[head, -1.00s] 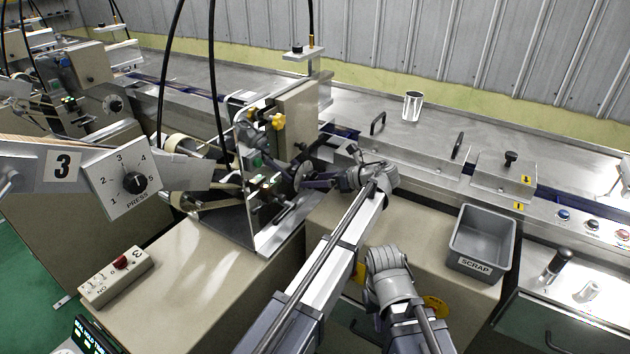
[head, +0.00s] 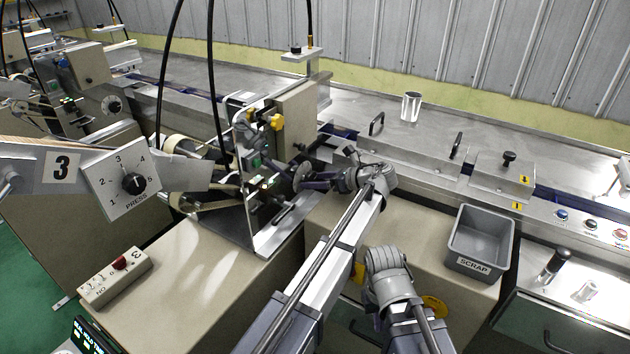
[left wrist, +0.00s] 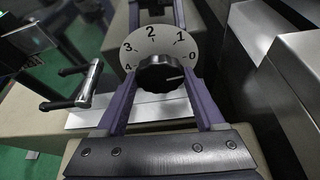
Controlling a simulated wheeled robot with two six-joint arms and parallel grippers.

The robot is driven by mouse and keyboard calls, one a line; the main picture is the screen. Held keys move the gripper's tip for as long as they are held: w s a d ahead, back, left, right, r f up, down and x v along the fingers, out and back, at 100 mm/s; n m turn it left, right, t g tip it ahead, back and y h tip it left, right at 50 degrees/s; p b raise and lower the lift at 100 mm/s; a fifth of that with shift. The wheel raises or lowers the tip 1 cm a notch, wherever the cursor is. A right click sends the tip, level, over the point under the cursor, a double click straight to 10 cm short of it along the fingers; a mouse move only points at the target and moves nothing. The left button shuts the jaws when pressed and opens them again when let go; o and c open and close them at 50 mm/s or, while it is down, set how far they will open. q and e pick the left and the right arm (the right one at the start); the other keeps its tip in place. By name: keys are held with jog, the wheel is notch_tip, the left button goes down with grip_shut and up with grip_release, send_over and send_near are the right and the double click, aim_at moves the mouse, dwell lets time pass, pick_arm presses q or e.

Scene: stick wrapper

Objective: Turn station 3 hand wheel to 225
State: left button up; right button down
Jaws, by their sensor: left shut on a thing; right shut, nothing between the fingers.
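The hand wheel is a pale disc (head: 301,177) seen nearly edge-on at the machine in the head view. In the left wrist view its face (left wrist: 136,45) shows numbers from 0 to 4 around a black knob (left wrist: 162,72). A short white mark on the knob points right, a little below the 0. My left gripper (head: 317,183) is shut on the knob, with a purple finger on either side of it; the exact contact is partly hidden. My right gripper (head: 385,259) is shut and empty, low in front of the bench.
A small switch box (head: 115,277) lies on the front bench. A grey SCRAP bin (head: 482,240) stands right of my arms.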

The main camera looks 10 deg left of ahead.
pick_arm(q)
jog(key=shift+s+f+n+t+h, duration=0.15)
jog(key=shift+n+t+h, duration=0.25)
jog(key=shift+n+t, duration=1.1)
jog(key=shift+n+b, duration=0.3)
jog(key=shift+n, duration=0.1)
jog(key=o, duration=1.4)
jog(key=shift+c, duration=0.2)
jog(key=shift+r, duration=0.2)
